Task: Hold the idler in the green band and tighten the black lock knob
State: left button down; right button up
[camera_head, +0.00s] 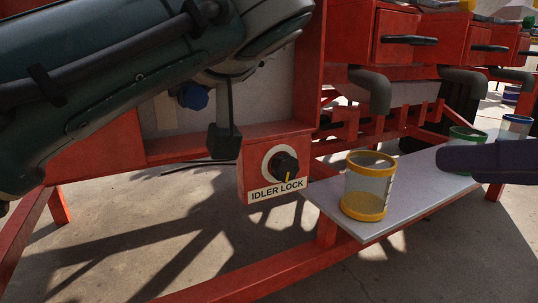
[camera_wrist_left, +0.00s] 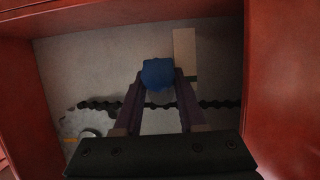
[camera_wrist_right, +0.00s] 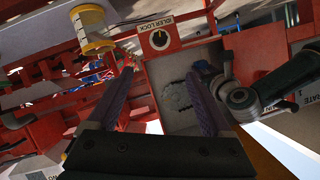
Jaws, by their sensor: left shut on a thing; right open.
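In the left wrist view my left gripper (camera_wrist_left: 159,92) is shut on a blue knob (camera_wrist_left: 157,72), which I take for the idler's handle, inside the red-framed housing. The blue knob (camera_head: 194,96) also shows beneath my left arm in the head view. My right gripper (camera_wrist_right: 160,78) is open and empty, apart from the knob. A dark finger of it (camera_head: 490,163) enters the head view at right.
A dark chain (camera_wrist_left: 220,104) runs behind the blue knob, past a beige strip (camera_wrist_left: 184,50). A yellow-rimmed clear cup (camera_head: 368,187) stands on a pale shelf (camera_head: 335,203) right of the lock knob. A green-rimmed cup (camera_head: 466,138) stands farther along. My left arm covers the upper left.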

dwell(0.3)
jog(key=n+h, duration=0.2)
jog(key=n, duration=0.1)
send_near(290, 167)
jog(key=shift+t, duration=0.4)
jog(key=x, duration=0.9)
jog(key=shift+a+f, duration=0.25)
jog(key=shift+f, duration=0.1)
grip_shut()
jog(key=shift+d+m+g+y, duration=0.15)
jog(key=shift+m+g+y, duration=0.15)
jog(key=shift+m+y, duration=0.75)
jog(key=shift+m+h, duration=0.25)
